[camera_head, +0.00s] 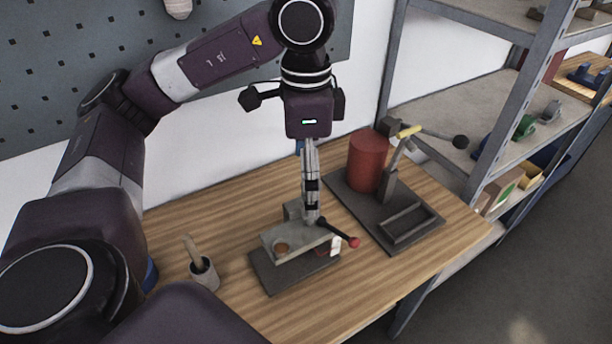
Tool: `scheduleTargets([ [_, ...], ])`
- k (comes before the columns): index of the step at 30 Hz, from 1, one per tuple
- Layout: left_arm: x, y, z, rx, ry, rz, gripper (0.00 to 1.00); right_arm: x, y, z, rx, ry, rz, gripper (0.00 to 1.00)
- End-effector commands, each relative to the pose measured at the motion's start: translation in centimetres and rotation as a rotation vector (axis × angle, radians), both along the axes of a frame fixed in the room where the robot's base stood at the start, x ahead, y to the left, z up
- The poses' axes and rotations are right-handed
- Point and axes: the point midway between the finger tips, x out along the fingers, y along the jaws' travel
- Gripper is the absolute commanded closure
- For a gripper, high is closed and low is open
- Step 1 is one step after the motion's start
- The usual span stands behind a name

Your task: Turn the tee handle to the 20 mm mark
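A small white tag (336,245) shows below the bar, but no 20 mm mark is readable. My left gripper (312,218) points straight down with its fingertips at the top of the fixture, by the inner end of the handle. The fingers look close together and hide the handle's hub. I cannot tell whether they hold it. My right gripper is not in view.
To the right, a dark plate carries a red cylinder (367,160), a lever with a black ball (460,142) and a shallow tray (408,223). A grey cup (205,274) holding a wooden-handled tool stands left. Shelving (455,110) borders the wooden table (352,290), whose front is clear.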

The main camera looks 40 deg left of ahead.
Motion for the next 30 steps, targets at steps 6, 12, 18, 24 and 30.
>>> scheduleTargets([
  [6, 0.0, 0.0, 0.1, 0.000, -0.001, 0.000, 0.03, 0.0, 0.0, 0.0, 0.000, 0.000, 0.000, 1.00],
  [12, 0.1, 0.0, 1.5, 0.000, -0.004, 0.000, 0.03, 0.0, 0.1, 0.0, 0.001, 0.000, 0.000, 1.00],
  [18, 0.1, 0.0, 3.8, 0.000, -0.005, 0.001, 0.03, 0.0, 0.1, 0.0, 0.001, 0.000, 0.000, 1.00],
  [24, 0.1, 0.0, 6.0, 0.000, -0.005, 0.001, 0.03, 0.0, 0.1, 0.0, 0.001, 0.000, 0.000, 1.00],
  [30, 0.1, 0.0, 8.4, 0.000, -0.004, 0.000, 0.03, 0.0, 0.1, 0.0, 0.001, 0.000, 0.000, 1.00],
])
